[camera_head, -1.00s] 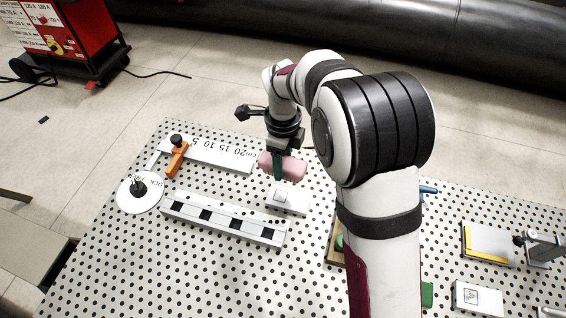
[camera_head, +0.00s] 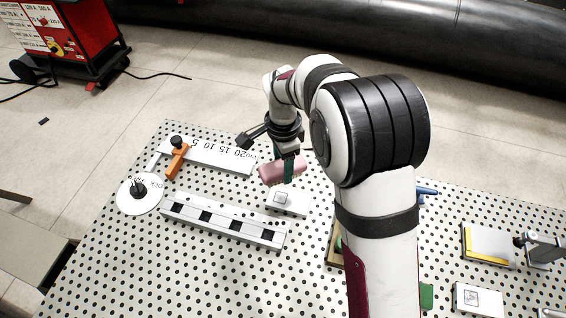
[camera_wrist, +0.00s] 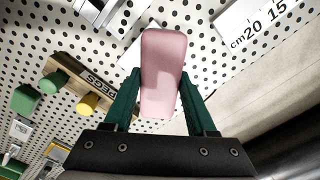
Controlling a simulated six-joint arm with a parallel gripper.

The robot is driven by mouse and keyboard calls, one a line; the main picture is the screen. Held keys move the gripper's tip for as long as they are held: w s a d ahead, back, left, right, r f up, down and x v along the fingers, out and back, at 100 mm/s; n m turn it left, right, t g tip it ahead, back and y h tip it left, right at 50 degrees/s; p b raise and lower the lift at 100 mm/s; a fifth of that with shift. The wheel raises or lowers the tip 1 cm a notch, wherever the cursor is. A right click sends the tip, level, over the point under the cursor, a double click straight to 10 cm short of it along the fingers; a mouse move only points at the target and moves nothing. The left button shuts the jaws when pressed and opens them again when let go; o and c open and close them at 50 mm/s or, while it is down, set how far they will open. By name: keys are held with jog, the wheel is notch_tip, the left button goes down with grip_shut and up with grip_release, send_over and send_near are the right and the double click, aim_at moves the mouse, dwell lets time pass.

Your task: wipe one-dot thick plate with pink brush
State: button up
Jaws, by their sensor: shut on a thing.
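My gripper (camera_head: 284,166) is shut on the pink brush (camera_head: 270,173) and holds it tilted, its right end higher, just above the table. The brush also shows in the wrist view (camera_wrist: 163,70), between the green fingers (camera_wrist: 160,103). A small pale plate (camera_head: 297,207) with a square marking lies on the perforated table just below and in front of the brush. I cannot make out dots in its marking. The brush appears apart from the plate. Another small pale plate (camera_head: 465,306) with a marking lies at the lower right; its dots are also unreadable.
A ruler (camera_head: 215,153) with an orange clamp (camera_head: 176,160) and a white disc (camera_head: 130,203) are to the left. A PEGS block (camera_wrist: 92,89) holds green and yellow pegs. The front middle of the table is clear.

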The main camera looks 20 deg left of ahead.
jog(key=shift+f, duration=3.5)
jog(key=shift+s+f, duration=0.2)
jog(key=shift+s, duration=0.05)
grip_shut()
jog(key=shift+s, duration=1.7)
jog(key=shift+w+f, duration=0.1)
jog(key=shift+w, duration=1.85)
jog(key=shift+r, duration=4.15)
